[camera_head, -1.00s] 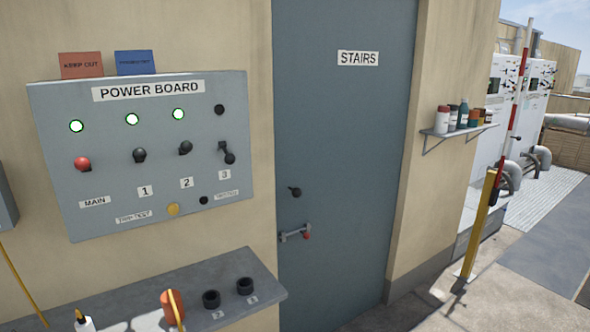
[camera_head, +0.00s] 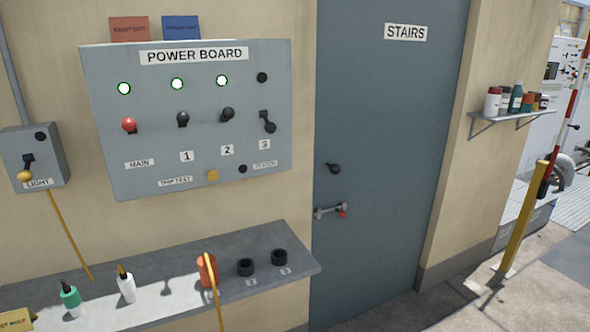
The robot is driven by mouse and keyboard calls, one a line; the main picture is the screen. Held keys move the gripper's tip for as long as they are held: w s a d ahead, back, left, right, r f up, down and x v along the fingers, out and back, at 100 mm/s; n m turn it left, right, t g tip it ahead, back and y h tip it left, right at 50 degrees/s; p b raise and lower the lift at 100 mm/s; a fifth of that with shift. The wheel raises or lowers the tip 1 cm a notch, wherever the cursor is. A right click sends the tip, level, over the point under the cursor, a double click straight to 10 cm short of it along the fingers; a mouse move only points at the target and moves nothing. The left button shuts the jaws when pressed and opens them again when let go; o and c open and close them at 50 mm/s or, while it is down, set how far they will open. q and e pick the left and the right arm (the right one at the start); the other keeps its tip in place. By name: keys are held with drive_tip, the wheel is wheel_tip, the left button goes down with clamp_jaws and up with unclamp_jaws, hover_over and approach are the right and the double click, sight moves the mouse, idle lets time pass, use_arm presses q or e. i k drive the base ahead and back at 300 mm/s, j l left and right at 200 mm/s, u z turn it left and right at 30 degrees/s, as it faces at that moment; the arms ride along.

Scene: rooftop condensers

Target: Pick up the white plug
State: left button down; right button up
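The white plug (camera_head: 126,286) stands upright on the grey shelf (camera_head: 150,313) below the power board. It has a white body and a thin yellowish top. Neither of my grippers shows in the head view.
The power board (camera_head: 215,180) hangs on the wall above the shelf, with three green lamps lit. A light switch box (camera_head: 36,160) is at the left. A yellow sign (camera_head: 16,320) lies at the shelf's left end. The stairs door (camera_head: 385,150) is shut.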

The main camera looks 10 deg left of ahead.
sight(127, 283)
drive_tip(key=u, duration=1.35)
